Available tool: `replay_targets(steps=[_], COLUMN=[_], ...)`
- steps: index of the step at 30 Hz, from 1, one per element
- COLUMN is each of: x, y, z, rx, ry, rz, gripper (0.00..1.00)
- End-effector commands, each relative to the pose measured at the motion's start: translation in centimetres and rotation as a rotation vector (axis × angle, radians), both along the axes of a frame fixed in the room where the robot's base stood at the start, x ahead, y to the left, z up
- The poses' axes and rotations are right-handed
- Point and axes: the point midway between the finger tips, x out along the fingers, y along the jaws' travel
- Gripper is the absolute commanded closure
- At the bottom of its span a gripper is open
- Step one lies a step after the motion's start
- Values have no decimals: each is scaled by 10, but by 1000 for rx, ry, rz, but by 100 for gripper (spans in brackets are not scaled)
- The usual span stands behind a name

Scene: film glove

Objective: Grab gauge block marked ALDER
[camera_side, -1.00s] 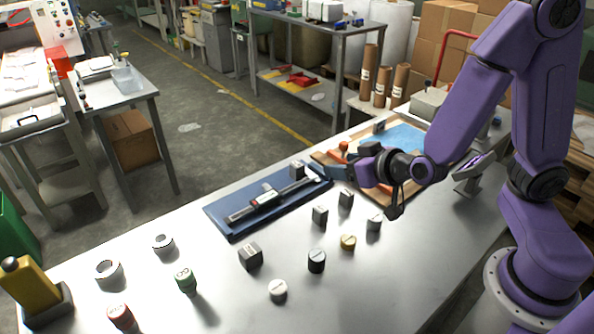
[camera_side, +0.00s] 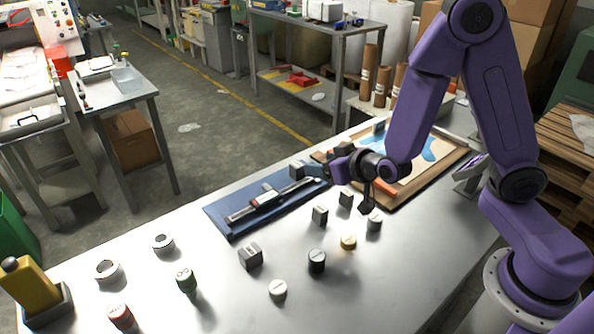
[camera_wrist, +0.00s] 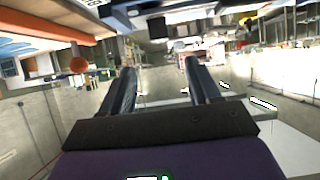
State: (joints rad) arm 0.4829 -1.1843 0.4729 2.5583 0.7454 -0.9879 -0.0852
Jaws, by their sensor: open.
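Several small grey gauge blocks stand on the bench in the side view. One dark block (camera_side: 297,169) is at the far right end of the blue mat, and others are a middle block (camera_side: 320,215), a block nearer the frame (camera_side: 345,198) and a larger near block (camera_side: 250,257). No marking is legible, so I cannot tell which is ALDER. My gripper (camera_side: 318,172) is open and empty, pointing left, just right of the mat block. In the wrist view my fingers (camera_wrist: 160,66) are apart, with a dark block (camera_wrist: 157,27) beyond them, seen upside down.
A digital caliper (camera_side: 265,199) lies on the blue mat (camera_side: 219,216). A wooden screen frame (camera_side: 436,178) lies behind and right of my gripper. Black (camera_side: 317,261), yellow (camera_side: 348,242), white (camera_side: 278,291) and green (camera_side: 186,281) round pieces stand in front.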

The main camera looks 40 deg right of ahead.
Motion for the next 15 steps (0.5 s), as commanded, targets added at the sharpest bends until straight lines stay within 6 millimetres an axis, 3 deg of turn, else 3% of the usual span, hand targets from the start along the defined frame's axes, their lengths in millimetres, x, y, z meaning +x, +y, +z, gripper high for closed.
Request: replay_targets(steps=[15], x=[37], y=[0], z=[-20], rx=[0], ry=[0], rz=[-1], gripper=[38])
